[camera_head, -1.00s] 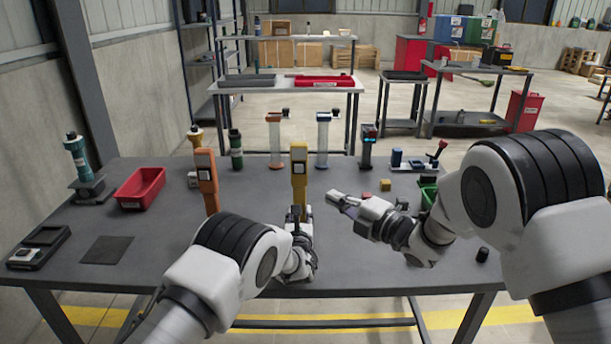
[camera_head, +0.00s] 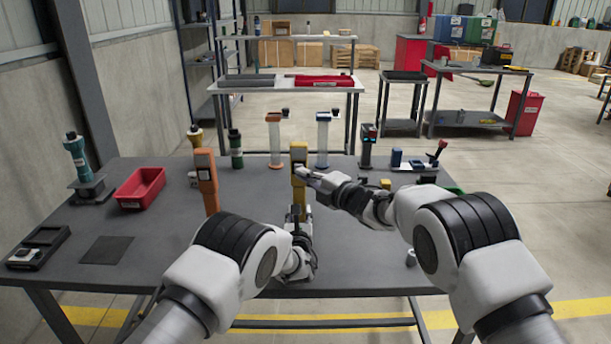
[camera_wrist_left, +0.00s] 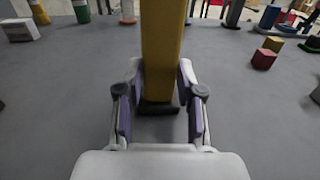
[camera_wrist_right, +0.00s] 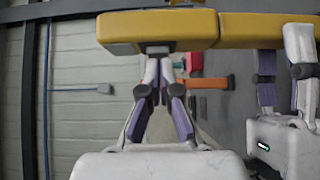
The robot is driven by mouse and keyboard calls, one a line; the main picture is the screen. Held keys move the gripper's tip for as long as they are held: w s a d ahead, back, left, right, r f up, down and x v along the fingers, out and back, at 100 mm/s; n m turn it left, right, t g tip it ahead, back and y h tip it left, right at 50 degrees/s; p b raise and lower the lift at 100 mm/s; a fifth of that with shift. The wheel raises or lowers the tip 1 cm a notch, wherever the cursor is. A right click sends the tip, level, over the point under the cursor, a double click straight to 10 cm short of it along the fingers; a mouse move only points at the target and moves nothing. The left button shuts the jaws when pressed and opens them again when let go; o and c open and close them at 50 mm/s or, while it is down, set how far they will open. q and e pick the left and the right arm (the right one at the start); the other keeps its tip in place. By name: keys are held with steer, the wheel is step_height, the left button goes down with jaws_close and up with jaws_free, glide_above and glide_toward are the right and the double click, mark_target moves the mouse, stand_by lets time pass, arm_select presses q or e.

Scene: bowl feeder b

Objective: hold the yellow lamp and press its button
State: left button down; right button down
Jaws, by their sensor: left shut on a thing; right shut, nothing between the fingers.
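The yellow lamp (camera_head: 298,154) stands upright near the middle of the table, and its yellow body also shows in the left wrist view (camera_wrist_left: 162,50). My left gripper (camera_wrist_left: 155,108) is shut on the lamp's lower part. My right gripper (camera_head: 302,171) is shut and empty, with its fingertips at the lamp's upper part. In the right wrist view my right fingertips (camera_wrist_right: 160,62) point at a dark patch on the lamp's head (camera_wrist_right: 150,28), touching it or very close. The button itself is hidden behind the fingertips, so I cannot tell whether it is pressed.
An orange lamp-like device (camera_head: 206,180) stands left of the yellow lamp. A red bin (camera_head: 141,188) sits farther left on the grey table (camera_head: 150,240). Several upright devices, including a green one (camera_head: 236,148), line the table's back.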

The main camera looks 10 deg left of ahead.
arm_select(q)
steer(key=shift+f, duration=0.1)
arm_select(e)
steer(key=shift+w, duration=0.1)
arm_select(q)
steer(key=shift+s, duration=0.1)
arm_select(e)
steer(key=shift+w+a, duration=0.1)
steer(key=shift+w, duration=0.85)
arm_select(q)
steer(key=c, duration=0.7)
jaws_free()
steer(key=shift+o, duration=0.2)
arm_select(e)
steer(key=s+a+v, duration=0.2)
steer(key=v, duration=1)
steer(key=shift+s+d, duration=0.35)
